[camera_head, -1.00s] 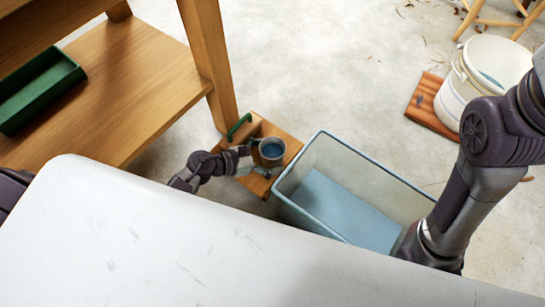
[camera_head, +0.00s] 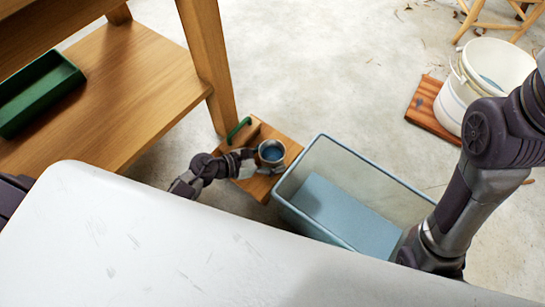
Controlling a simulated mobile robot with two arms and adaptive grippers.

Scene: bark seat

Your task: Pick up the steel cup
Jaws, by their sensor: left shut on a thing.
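The steel cup (camera_head: 271,151) is a small grey metal cup with a bluish inside. It is upright over a small wooden board (camera_head: 262,185) on the floor, beside the blue bin. My left gripper (camera_head: 256,160) comes in from the left and is shut on the cup at its left side. I cannot tell whether the cup's base touches the board. My right arm is at the right, and its gripper is out of view.
A clear-sided blue bin (camera_head: 392,181) stands just right of the cup. A green handle (camera_head: 239,129) shows on the board's far side. A wooden shelf (camera_head: 120,85) holds a green tray (camera_head: 30,100) at left. A white bucket (camera_head: 480,90) stands at right by a reddish board (camera_head: 427,108). Open floor lies beyond.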

